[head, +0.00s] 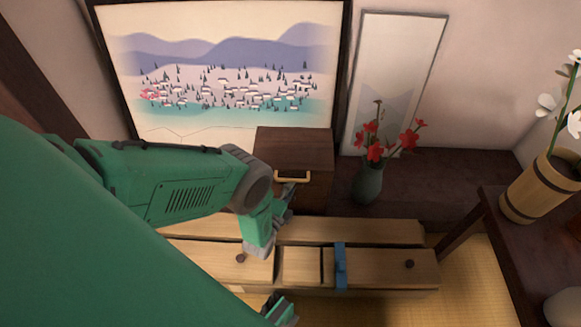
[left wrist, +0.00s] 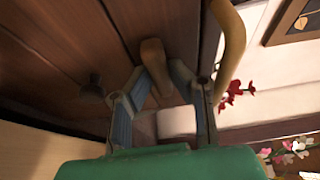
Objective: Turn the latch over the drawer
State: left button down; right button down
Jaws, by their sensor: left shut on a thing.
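The latch (left wrist: 153,62) is a tan wooden tab on a dark brown wooden front in the left wrist view. My left gripper (left wrist: 158,80) has its two fingers on either side of it and is shut on it. In the head view my left gripper (head: 284,205) is at the front of a small dark cabinet (head: 293,146), just below a tan handle (head: 292,177). That handle also shows in the left wrist view (left wrist: 232,48), right of the latch. In the head view the gripper hides the latch.
A vase (head: 368,182) with red flowers stands close to the cabinet's right. A low light-wood chest (head: 300,262) with dark knobs and a blue strap (head: 340,265) lies in front. A wooden bucket (head: 537,188) stands at right. A landscape picture (head: 225,70) is behind.

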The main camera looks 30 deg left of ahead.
pick_arm(q)
jog(key=shift+f, duration=0.15)
jog(key=n+b, duration=0.1)
jog(key=n+t+b, duration=0.1)
jog(key=n+b, duration=0.1)
jog(key=shift+f+n+y, duration=0.25)
jog(key=shift+n+y, duration=0.05)
jog(key=n+y, duration=0.2)
jog(key=n, duration=0.3)
jog(key=n+y+b, duration=0.1)
jog(key=n+y, duration=0.1)
jog(key=n, duration=0.3)
jog(key=n+t+y+b, duration=0.1)
jog(key=n+y, duration=0.2)
jog(key=n, duration=0.3)
jog(key=shift+d+f, duration=0.1)
jog(key=shift+d, duration=0.15)
jog(key=shift+n, duration=0.4)
jog(key=c, duration=1.5)
grip_release()
jog(key=shift+f, duration=0.1)
jog(key=shift+w+a+r, duration=0.1)
jog(key=shift+w+r, duration=0.05)
jog(key=shift+r, duration=0.1)
